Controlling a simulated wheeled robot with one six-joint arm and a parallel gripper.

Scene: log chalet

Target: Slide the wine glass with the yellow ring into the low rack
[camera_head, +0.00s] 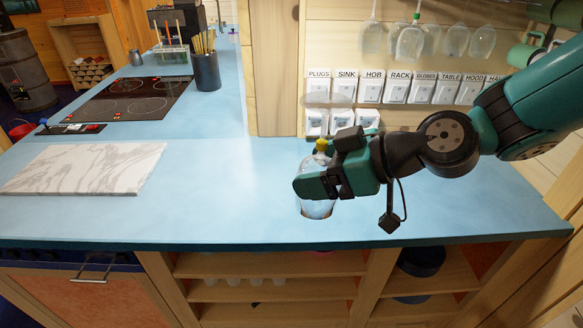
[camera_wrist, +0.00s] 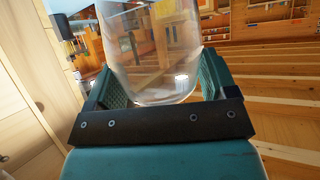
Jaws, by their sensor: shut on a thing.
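The wine glass with the yellow ring (camera_head: 321,146) is upside down in the head view, foot (camera_head: 330,100) up and clear bowl (camera_head: 316,208) down. My gripper (camera_head: 318,185) is shut on its bowl, over the front part of the blue counter. In the wrist view the clear bowl (camera_wrist: 150,60) stands between the two green finger pads. Whether its rim touches the counter I cannot tell. Several other glasses (camera_head: 410,42) hang upside down at the top right, one with a green ring. I cannot make out which part is the low rack.
The blue counter (camera_head: 230,195) is clear left of my gripper, up to a marble board (camera_head: 85,168). Labelled switches and sockets (camera_head: 370,92) line the wall behind the glass. A hob (camera_head: 130,98) and a utensil pot (camera_head: 206,72) stand further back. Open shelves (camera_head: 270,264) lie below.

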